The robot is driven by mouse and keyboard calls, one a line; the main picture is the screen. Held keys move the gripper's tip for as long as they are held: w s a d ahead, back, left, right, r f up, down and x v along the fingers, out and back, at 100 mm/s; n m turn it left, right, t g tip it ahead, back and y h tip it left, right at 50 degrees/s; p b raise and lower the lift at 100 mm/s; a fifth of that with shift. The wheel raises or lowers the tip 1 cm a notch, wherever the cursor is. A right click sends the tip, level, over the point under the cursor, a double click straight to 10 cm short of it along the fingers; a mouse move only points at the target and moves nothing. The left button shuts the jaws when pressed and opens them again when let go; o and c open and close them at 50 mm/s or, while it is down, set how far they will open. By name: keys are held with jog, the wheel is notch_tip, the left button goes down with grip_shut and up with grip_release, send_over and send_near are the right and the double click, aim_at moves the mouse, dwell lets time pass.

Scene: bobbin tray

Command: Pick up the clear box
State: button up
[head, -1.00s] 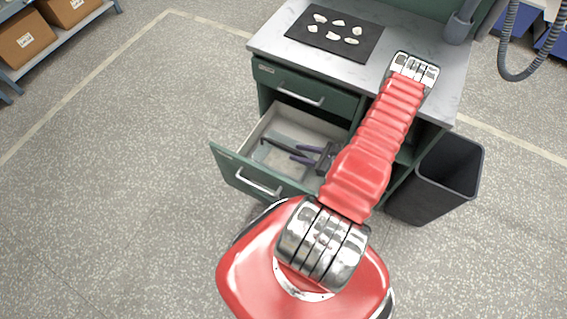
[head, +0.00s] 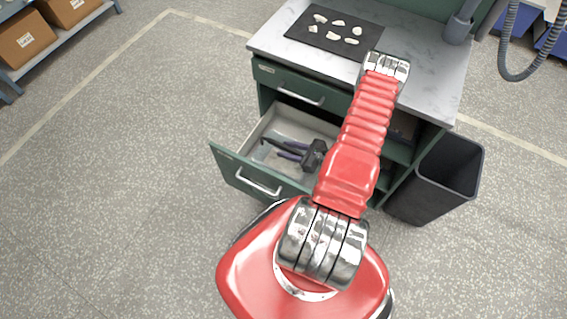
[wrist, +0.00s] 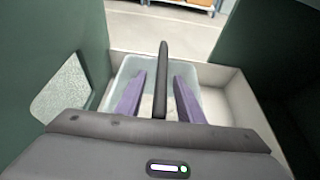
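The clear box (wrist: 128,68) is a see-through container inside the open drawer (head: 229,163). In the head view the clear box (head: 262,152) is a faint pale patch in the drawer, partly hidden by my gripper. My gripper (head: 280,149) is over the drawer, pointing left. In the wrist view my gripper (wrist: 160,80) has its two purple fingers spread apart, with a dark rod between them. The fingers overlap the box in this view and nothing shows held. I cannot tell their height above it.
The drawer is in a green cabinet with a marble-like top (head: 275,38). A dark mat (head: 300,36) with several pale pieces lies on top. A black bin (head: 420,205) stands at the right. A shelf with cartons (head: 25,38) is far left. Floor at left is clear.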

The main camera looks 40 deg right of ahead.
jog(key=shift+x, duration=0.85)
grip_shut()
dwell(1.2)
